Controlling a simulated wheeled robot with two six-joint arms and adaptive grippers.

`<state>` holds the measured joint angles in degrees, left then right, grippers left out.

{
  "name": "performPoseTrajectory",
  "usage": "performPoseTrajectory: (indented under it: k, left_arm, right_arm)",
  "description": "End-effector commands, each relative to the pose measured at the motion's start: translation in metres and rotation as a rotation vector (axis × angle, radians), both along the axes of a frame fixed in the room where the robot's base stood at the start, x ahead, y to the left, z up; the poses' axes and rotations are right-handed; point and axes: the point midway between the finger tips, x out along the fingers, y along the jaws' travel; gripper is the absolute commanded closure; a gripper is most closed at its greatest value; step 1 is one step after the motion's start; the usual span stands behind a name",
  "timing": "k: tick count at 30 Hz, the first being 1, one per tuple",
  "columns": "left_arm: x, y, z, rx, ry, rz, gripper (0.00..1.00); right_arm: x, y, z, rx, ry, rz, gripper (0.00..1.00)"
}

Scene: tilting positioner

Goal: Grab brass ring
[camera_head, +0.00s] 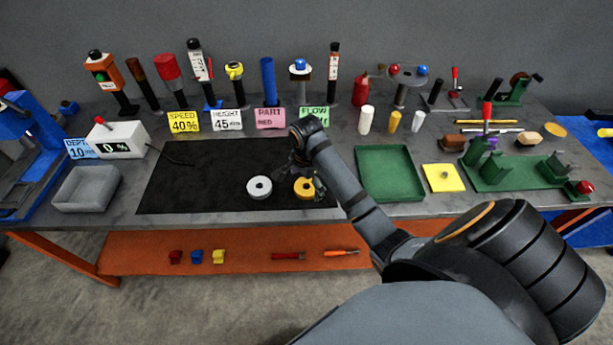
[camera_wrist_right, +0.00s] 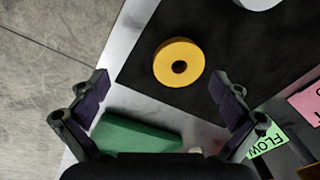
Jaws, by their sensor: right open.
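The brass ring (camera_head: 304,188) is a flat yellow-gold disc with a dark centre hole. It lies on the black mat (camera_head: 200,176) near its right front corner. In the right wrist view the brass ring (camera_wrist_right: 179,63) lies whole and unobstructed, ahead of the fingertips. My right gripper (camera_head: 300,168) is above the mat close to the brass ring and partly covers it in the head view. In the wrist view its two fingers (camera_wrist_right: 167,88) are spread wide with nothing between them. My left gripper is not in view.
A grey-white ring (camera_head: 259,187) lies on the mat just left of the brass ring. A green tray (camera_head: 389,172) stands to the right of the mat. Cards and several upright tools line the back. The table's front edge is close below the rings. The mat's left part is clear.

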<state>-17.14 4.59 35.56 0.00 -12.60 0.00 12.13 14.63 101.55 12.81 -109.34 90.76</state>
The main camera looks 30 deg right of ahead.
Motion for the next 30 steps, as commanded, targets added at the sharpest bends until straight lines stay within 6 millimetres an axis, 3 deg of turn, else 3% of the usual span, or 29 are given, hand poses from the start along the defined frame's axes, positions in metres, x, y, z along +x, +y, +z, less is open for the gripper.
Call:
performPoseTrajectory:
  k: [3, 6, 11, 16, 24, 30]
  left_arm:
    - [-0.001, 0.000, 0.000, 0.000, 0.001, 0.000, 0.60]
    - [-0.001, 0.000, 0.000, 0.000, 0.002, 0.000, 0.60]
    - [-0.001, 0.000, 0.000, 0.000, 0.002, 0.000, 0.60]
    - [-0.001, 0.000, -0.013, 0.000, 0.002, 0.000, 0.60]
    - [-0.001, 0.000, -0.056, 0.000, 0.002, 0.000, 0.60]
    - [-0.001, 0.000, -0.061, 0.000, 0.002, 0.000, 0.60]
  right_arm:
    - [0.028, -0.013, 0.023, 0.033, 0.026, -0.287, 0.00]
    - [0.040, -0.020, 0.037, 0.052, 0.046, -0.463, 0.00]
    - [0.045, -0.023, 0.043, 0.061, 0.060, -0.554, 0.00]
    - [0.044, -0.023, 0.030, 0.061, 0.059, -0.554, 0.00]
    - [0.044, -0.023, -0.013, 0.060, 0.057, -0.552, 0.00]
    - [0.042, -0.024, -0.018, 0.060, 0.057, -0.552, 0.00]
